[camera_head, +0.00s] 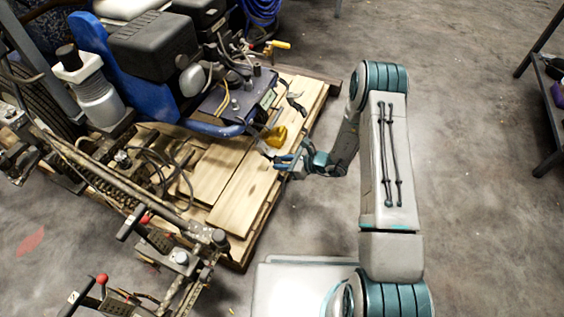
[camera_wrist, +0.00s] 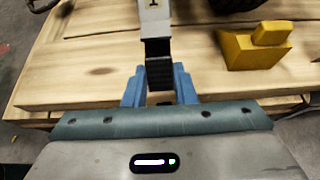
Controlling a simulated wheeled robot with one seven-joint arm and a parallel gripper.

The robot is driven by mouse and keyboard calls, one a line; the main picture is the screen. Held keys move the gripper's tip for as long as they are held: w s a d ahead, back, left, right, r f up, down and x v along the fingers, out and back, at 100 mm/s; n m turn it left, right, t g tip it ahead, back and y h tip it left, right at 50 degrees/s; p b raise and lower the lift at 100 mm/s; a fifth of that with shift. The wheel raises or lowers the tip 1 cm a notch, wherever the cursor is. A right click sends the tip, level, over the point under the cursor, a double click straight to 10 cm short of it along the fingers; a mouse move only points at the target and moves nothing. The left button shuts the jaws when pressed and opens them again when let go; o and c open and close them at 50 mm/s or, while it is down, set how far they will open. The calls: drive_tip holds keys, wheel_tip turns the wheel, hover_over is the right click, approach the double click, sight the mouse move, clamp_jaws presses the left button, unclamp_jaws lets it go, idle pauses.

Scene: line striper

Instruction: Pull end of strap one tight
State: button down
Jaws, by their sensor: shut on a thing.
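In the wrist view, strap one (camera_wrist: 155,22) comes down from the top edge, pale grey above and dark, ribbed below. Its lower end lies between the two blue fingers of my gripper (camera_wrist: 159,72), which is shut on it. In the head view, my gripper (camera_head: 287,160) is at the right edge of the wooden pallet (camera_head: 238,205), close to a yellow block (camera_head: 276,136).
The blue line striper machine (camera_head: 160,105) stands on the pallet, with hoses and handlebars at the left. The yellow block (camera_wrist: 250,48) is right of my fingers in the wrist view. A dark shelf (camera_head: 548,100) stands at the far right. The floor between is clear.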

drive_tip(key=shift+s+d+f+b, duration=0.15)
drive_tip(key=shift+d+f+b, duration=0.35)
drive_tip(key=shift+f, duration=0.35)
drive_tip(key=shift+s+d+f+b, duration=0.15)
drive_tip(key=shift+d+f+b, duration=0.15)
drive_tip(key=shift+f+b, duration=0.4)
drive_tip(key=shift+s+d+f+b, duration=0.15)
drive_tip(key=shift+d+f+b, duration=0.3)
drive_tip(key=shift+f, duration=0.5)
drive_tip(key=shift+s+d+f, duration=0.15)
drive_tip(key=shift+d+f, duration=0.15)
drive_tip(key=shift+f, duration=0.3)
drive_tip(key=c, duration=1.5)
unclamp_jaws()
drive_tip(key=shift+f, duration=0.1)
drive_tip(key=shift+c, duration=0.2)
drive_tip(key=o, duration=0.7)
drive_tip(key=shift+o, duration=0.2)
drive_tip(key=shift+r, duration=0.2)
drive_tip(key=p+v, duration=0.2)
drive_tip(key=v, duration=0.4)
drive_tip(key=shift+d+r+p, duration=0.2)
drive_tip(key=shift+d+p, duration=0.15)
drive_tip(key=shift+p, duration=0.05)
